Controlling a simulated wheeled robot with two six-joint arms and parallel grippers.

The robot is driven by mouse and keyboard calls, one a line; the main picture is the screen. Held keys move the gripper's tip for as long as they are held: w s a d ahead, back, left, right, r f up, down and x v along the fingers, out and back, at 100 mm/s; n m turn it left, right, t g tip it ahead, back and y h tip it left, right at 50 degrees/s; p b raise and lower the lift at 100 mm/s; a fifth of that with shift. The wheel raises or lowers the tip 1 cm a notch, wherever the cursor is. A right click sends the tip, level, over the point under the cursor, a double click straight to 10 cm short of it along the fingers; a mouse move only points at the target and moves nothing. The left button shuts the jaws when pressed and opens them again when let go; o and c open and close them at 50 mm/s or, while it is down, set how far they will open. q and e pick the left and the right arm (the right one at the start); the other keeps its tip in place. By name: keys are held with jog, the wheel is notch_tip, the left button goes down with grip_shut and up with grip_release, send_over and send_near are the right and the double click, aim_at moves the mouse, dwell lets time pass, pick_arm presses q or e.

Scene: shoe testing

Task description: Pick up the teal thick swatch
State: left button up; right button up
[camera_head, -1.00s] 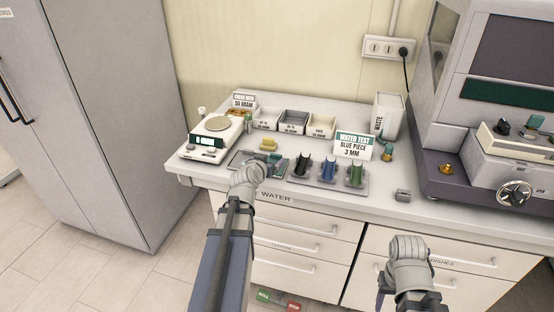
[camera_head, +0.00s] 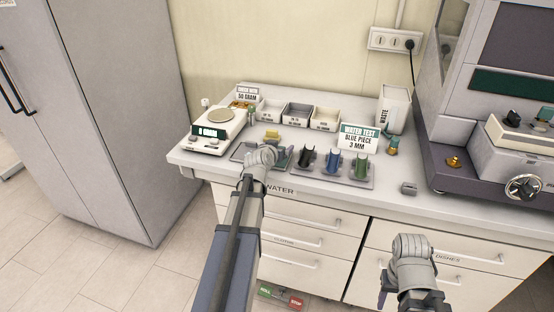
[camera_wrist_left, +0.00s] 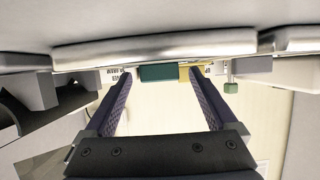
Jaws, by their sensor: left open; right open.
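The teal swatch (camera_wrist_left: 158,73) is a thick block in the left wrist view, between and beyond my left gripper's (camera_wrist_left: 161,84) open fingertips. A yellow block (camera_wrist_left: 184,72) is beside it. In the head view my left wrist (camera_head: 260,157) is over the front grey tray (camera_head: 240,151) and hides the teal swatch; the yellow block (camera_head: 272,134) shows behind. I cannot tell whether the fingers touch the swatch. My right gripper (camera_head: 414,280) is low in front of the drawers, away from the counter objects, its fingers mostly hidden.
A rack with black, blue and green pieces (camera_head: 332,161) stands close on the right. A scale (camera_head: 217,130) is on the left. Several bins (camera_head: 297,114) line the back. A sign (camera_head: 358,138) reads water test, blue piece, 3 mm. Free counter (camera_head: 400,205) lies at front right.

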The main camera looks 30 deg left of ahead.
pick_arm(q)
jog(key=shift+w+a+f, duration=0.15)
jog(key=shift+w+f, duration=0.1)
jog(key=shift+w, duration=0.3)
jog(key=shift+c, duration=0.3)
jog(key=shift+s, duration=0.1)
jog(key=c, duration=1.4)
